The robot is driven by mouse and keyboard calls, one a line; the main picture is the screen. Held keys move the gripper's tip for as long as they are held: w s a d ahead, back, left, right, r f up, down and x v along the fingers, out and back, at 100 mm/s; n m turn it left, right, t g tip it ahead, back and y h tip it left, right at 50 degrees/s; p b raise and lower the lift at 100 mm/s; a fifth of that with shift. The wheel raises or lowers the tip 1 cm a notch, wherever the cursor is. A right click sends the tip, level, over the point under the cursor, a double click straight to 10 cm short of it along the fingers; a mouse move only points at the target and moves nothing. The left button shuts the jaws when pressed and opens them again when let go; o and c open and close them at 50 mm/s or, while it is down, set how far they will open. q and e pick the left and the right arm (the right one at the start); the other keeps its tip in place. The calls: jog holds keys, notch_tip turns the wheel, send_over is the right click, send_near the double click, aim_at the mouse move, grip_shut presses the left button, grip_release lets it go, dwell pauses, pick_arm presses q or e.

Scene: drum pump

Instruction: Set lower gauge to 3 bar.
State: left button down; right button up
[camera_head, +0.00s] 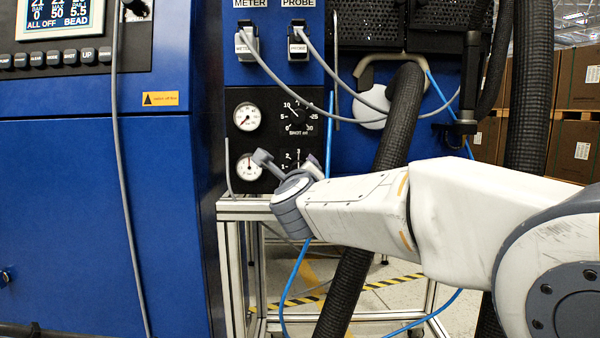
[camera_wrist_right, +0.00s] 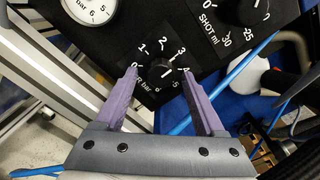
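The lower gauge (camera_head: 248,167) is a white round dial on the black panel; I cannot read its needle reliably. Part of its face shows at the top left of the right wrist view (camera_wrist_right: 92,6). Right of it is the black lower knob (camera_wrist_right: 163,67), with a bar scale numbered 0 to 6 around it. My right gripper (camera_wrist_right: 159,71) is open, its purple fingers on either side of this knob; I cannot tell if they touch it. In the head view my right gripper (camera_head: 290,172) covers much of the knob. My left gripper is not in view.
Above are the upper gauge (camera_head: 247,116) and the SHOT ml knob (camera_head: 297,115). Grey cables (camera_head: 325,68) hang from the METER and PROBE plugs. A thick black hose (camera_head: 400,115) runs behind my right arm. An aluminium frame (camera_head: 245,209) stands below the panel.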

jog(key=shift+s+r, duration=0.15)
jog(key=shift+s, duration=0.2)
jog(key=s+p, duration=0.2)
jog(key=s, duration=0.7)
jog(key=shift+s, duration=0.4)
